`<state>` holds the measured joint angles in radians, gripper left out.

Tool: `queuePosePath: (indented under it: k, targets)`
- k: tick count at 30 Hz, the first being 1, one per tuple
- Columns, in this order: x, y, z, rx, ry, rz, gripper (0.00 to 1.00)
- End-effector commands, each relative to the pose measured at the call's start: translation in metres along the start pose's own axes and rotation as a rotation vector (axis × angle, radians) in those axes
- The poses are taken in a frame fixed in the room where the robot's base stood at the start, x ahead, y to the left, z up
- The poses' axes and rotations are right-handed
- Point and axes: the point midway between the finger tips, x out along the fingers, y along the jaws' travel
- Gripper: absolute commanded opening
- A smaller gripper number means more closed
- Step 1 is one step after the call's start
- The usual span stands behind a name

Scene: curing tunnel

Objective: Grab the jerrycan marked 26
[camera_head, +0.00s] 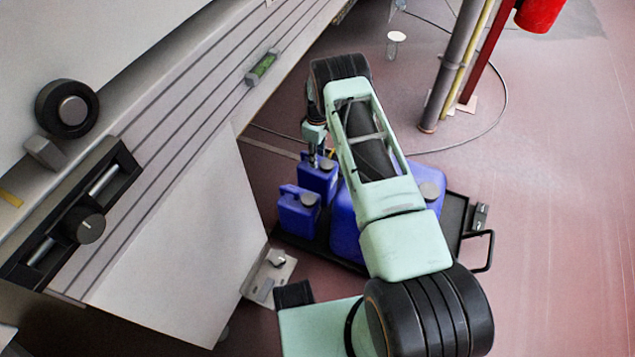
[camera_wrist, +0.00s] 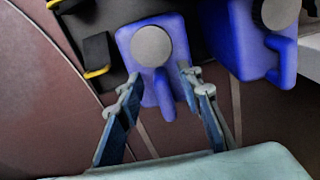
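Two small blue jerrycans with grey caps stand side by side in the head view, one farther (camera_head: 318,181) and one nearer (camera_head: 297,217). No number is readable on either, so I cannot tell which is marked 26. My gripper (camera_head: 313,158) is just above the farther one. In the wrist view, my gripper (camera_wrist: 159,82) is open, its fingers either side of a small jerrycan (camera_wrist: 133,42) and its handle. I cannot tell whether the fingertips touch it. The other jerrycan (camera_wrist: 238,45) is at upper right.
A large blue container (camera_head: 343,225) stands right of the small cans, partly hidden by my arm. They share a black tray or cart (camera_head: 452,222) with a handle. A grey machine (camera_head: 190,235) borders the left. A post (camera_head: 452,75) and cable stand beyond; floor is free at right.

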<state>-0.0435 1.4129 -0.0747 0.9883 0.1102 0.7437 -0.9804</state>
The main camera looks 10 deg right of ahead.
Motion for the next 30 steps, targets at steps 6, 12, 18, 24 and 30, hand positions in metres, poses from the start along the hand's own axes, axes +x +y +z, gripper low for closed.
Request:
queuePosePath:
  k: [6, 12, 18, 24, 30]
  targets:
    - [0.0132, 0.0006, 0.0007, 0.000, -0.001, 0.001, 0.33]
    - [0.0129, 0.0003, 0.0009, 0.001, -0.001, 0.001, 0.23]
    - [0.0128, 0.0003, 0.0009, 0.001, -0.001, 0.000, 0.01]
    - [0.0128, 0.0001, 0.0009, 0.001, -0.001, 0.000, 0.00]
    - [0.0129, 0.0000, 0.0010, 0.001, -0.001, 0.000, 0.00]
